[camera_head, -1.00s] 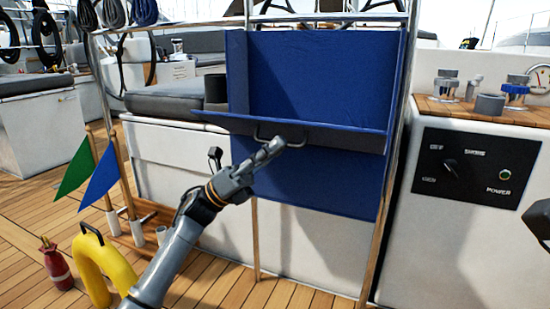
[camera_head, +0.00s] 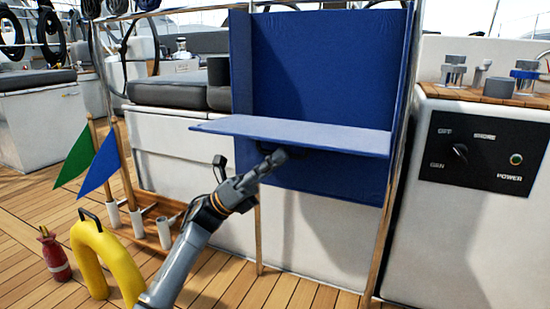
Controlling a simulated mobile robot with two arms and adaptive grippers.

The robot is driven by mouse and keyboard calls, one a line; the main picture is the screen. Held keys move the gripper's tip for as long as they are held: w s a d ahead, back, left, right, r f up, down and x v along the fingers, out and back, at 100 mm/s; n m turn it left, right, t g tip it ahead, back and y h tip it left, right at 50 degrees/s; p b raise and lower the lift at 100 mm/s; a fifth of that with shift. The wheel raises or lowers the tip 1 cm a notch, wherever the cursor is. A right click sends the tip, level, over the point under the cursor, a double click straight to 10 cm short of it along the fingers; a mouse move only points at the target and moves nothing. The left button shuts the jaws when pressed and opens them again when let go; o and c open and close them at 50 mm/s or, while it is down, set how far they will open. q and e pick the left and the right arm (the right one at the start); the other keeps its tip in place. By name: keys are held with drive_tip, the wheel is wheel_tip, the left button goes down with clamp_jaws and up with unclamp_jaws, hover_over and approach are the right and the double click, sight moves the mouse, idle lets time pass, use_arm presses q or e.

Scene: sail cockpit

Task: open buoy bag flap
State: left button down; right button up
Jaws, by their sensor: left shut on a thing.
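The blue buoy bag (camera_head: 325,65) hangs on the rail frame, its upper part open to view above the flap. Its flap (camera_head: 300,134) sticks out toward me, close to level, with its lighter upper face showing. My left gripper (camera_head: 274,160) is just under the flap's front edge, shut on the flap's handle, which is mostly hidden by the fingers and the flap. My right gripper is not in view.
A yellow horseshoe buoy (camera_head: 100,262), a red bottle-like item (camera_head: 55,258), and green (camera_head: 76,158) and blue (camera_head: 100,168) flags stand at left. A control panel (camera_head: 481,153) is at right. Wooden deck lies below.

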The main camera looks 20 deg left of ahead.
use_arm(q)
drive_tip(key=shift+w+a+f+n+t, duration=0.1)
drive_tip(key=shift+w+f+n+t, duration=0.05)
drive_tip(key=shift+w+n+t, duration=0.2)
drive_tip(key=c, duration=1.5)
unclamp_jaws()
drive_tip(key=shift+w, duration=0.1)
drive_tip(key=shift+c, duration=0.2)
drive_tip(key=shift+o, duration=0.5)
drive_tip(key=v, duration=1.2)
